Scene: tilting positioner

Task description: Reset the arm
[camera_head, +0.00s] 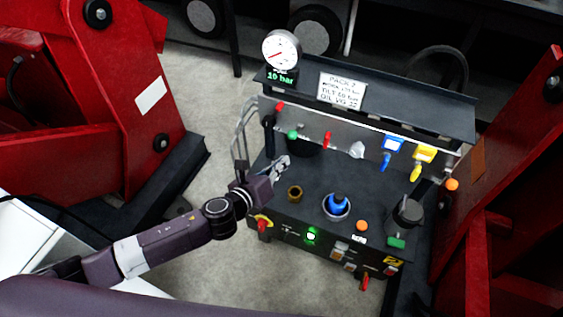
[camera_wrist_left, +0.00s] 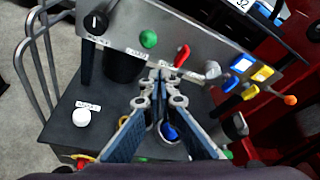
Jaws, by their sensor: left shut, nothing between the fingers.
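My left arm (camera_head: 165,245) reaches in from the left in the head view. My left gripper (camera_head: 284,161) is shut and empty above the left part of a dark control unit (camera_head: 265,210). In the left wrist view its fingertips (camera_wrist_left: 161,76) meet in front of the unit's upright panel, below a green knob (camera_wrist_left: 148,39) and a red lever (camera_wrist_left: 182,55). I cannot tell whether they touch the unit. The green knob (camera_head: 292,134) and red lever (camera_head: 327,140) also show in the head view. My right gripper is out of view.
Blue (camera_head: 386,160) and yellow (camera_head: 416,172) levers stand on the right of the panel. A blue knob (camera_head: 338,201) sits in a round cup. A gauge (camera_head: 282,50) rises behind. Red steel structures (camera_head: 115,100) flank the unit; grey floor (camera_head: 215,110) lies free at left.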

